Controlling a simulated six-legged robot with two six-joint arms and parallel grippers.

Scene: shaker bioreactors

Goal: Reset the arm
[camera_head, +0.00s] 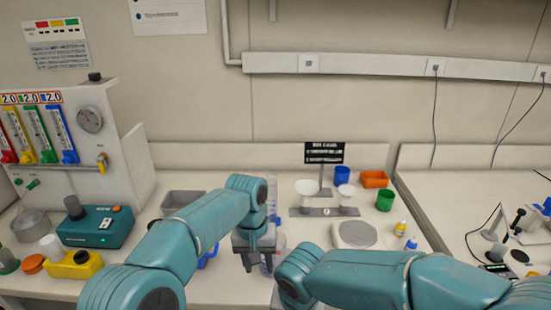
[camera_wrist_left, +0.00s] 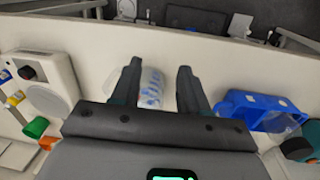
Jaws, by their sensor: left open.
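My left gripper (camera_head: 258,266) reaches down over the bench in the middle of the head view. Its fingers also show in the left wrist view (camera_wrist_left: 158,68), apart and open. A clear vessel with blue markings (camera_wrist_left: 151,88) shows between and behind the fingers; I cannot tell whether they touch it. In the head view it is mostly hidden behind my left arm and gripper. My right arm (camera_head: 390,280) comes in from the right, low across the picture. Its gripper is out of sight.
A balance (camera_head: 354,234) stands right of my left gripper, with a white funnel stand (camera_head: 324,211) behind it. Green (camera_head: 385,200), blue (camera_head: 342,175) and orange (camera_head: 374,179) containers stand further back. A teal device (camera_head: 97,228) is at left. A blue holder (camera_wrist_left: 258,110) shows beside the fingers.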

